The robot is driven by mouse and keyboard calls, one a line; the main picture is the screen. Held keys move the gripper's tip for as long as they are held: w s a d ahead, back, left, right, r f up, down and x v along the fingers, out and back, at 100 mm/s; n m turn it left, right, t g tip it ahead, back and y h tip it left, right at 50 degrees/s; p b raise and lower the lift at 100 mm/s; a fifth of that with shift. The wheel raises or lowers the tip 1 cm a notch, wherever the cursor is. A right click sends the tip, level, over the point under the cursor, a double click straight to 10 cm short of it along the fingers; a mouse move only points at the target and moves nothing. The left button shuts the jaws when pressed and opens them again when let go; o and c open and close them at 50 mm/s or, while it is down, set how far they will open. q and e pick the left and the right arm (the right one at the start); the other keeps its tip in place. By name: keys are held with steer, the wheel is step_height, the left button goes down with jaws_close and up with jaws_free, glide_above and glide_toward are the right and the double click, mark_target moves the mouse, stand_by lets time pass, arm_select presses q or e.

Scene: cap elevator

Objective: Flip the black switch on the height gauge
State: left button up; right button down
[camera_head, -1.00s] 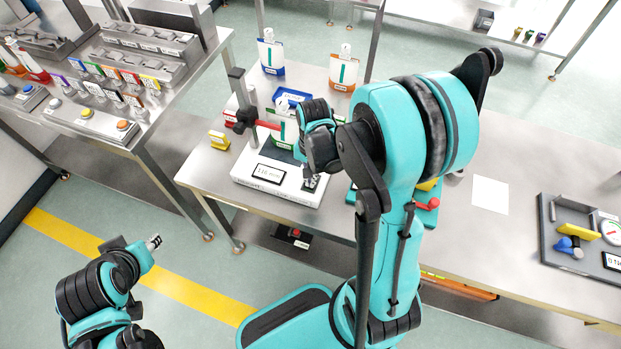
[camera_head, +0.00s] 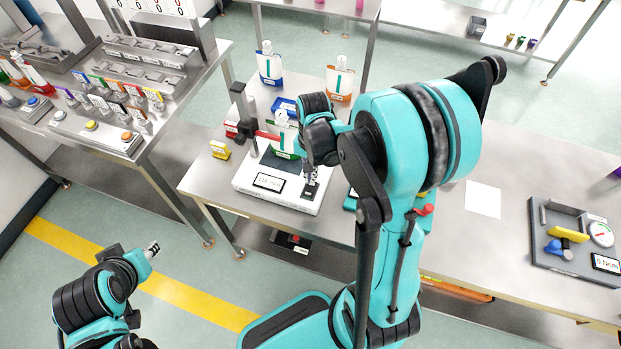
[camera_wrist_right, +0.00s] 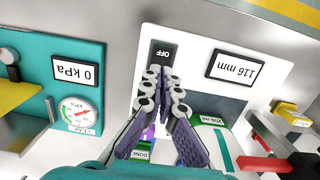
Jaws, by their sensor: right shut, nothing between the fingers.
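The height gauge (camera_head: 250,190) has a white base, a dark column and a red arm, and stands on the steel table. Its display (camera_wrist_right: 237,68) reads 116 mm in the right wrist view. The black switch (camera_wrist_right: 164,52) on the base is marked OFF. My right gripper (camera_wrist_right: 161,71) is shut and empty, its fingertips right at the near edge of the switch; I cannot tell whether they touch. In the head view my right gripper (camera_head: 310,178) is over the base's right part. My left gripper (camera_head: 152,249) is over the floor, away from the table, its fingers too small to judge.
A teal gauge unit (camera_wrist_right: 75,95) reading 0 kPa stands beside the base. Bottles with blue (camera_head: 268,65) and orange labels (camera_head: 338,80) stand behind the gauge. A yellow block (camera_head: 219,150) is to its left. A grey tray (camera_head: 570,240) lies far right.

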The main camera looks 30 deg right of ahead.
step_height(320, 180, up, 9)
steer(key=p, duration=0.2)
steer(key=shift+s+a, duration=0.4)
steer(key=shift+a, duration=0.05)
steer(key=s+a+r+n+t+b, duration=0.1)
steer(key=s+a+n+t+b, duration=0.5)
steer(key=n, duration=0.3)
steer(key=shift+a+n+t+h, duration=0.3)
steer(key=shift+a+n+t, duration=0.1)
steer(key=shift+a+t, duration=0.45)
steer(key=shift+d, duration=0.1)
stand_by(0.6)
